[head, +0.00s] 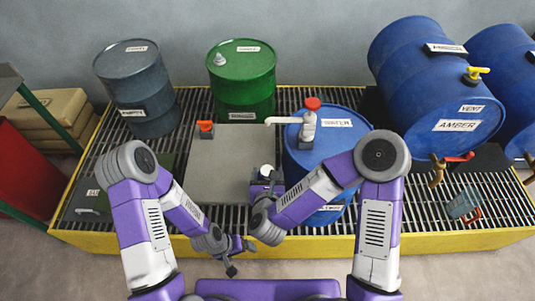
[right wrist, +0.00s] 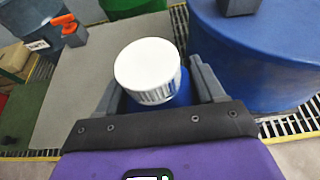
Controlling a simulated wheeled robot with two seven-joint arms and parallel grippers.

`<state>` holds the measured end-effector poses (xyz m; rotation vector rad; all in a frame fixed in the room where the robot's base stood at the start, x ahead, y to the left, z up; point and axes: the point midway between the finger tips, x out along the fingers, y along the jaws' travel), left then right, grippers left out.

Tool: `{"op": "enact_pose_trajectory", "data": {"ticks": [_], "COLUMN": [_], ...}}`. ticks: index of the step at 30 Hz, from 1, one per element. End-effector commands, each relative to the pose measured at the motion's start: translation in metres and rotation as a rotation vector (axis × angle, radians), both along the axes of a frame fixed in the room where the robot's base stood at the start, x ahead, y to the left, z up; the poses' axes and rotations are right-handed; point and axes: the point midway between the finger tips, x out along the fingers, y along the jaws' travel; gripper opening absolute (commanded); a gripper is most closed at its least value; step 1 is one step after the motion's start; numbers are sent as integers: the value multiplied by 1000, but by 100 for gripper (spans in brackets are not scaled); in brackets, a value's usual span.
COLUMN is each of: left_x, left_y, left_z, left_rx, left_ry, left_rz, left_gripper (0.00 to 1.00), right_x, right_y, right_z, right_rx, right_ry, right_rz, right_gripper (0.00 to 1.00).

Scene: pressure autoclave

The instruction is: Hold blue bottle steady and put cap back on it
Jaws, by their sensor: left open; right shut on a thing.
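A small blue bottle (right wrist: 183,92) stands between the fingers of my right gripper (right wrist: 158,92), which is shut on its body. A white ribbed cap (right wrist: 148,66) sits at the top of the bottle; I cannot tell whether it is fastened. In the head view the cap (head: 266,170) shows as a white spot just beyond my right gripper (head: 266,183), and the bottle's body is mostly hidden. My left gripper (head: 240,257) is open and empty, nearer to me and left of the bottle, over the front yellow edge.
A grey plate (head: 225,165) lies on the grating beside the bottle. A blue drum (head: 345,155) with a red-topped pump (head: 309,120) stands close on the right. A green drum (head: 242,85) and a dark drum (head: 137,90) stand behind. Large blue drums lie at right.

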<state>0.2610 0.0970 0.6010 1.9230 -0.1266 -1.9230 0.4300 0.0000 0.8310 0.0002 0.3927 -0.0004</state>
Motion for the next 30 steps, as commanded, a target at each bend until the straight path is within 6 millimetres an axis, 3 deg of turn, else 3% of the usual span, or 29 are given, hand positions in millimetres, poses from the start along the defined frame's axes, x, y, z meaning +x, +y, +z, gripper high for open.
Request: {"op": "enact_pose_trajectory", "data": {"ticks": [3, 7, 20, 21, 30], "left_x": [0, 0, 0, 0, 0], "left_y": [0, 0, 0, 0, 0], "left_z": [1, 1, 1, 1, 1], "left_rx": [0, 0, 0, 0, 0], "left_ry": [0, 0, 0, 0, 0], "left_rz": [0, 0, 0, 0, 0], "left_gripper": [94, 94, 94, 94, 94], "right_x": [-19, -30, -34, -34, -34], "right_y": [1, 0, 0, 0, 0], "right_z": [0, 0, 0, 0, 0], "right_rx": [0, 0, 1, 1, 1], "right_ry": [1, 0, -2, -2, -2], "right_rz": [2, 1, -1, -1, -1], "right_gripper": [24, 24, 24, 62, 16]}}
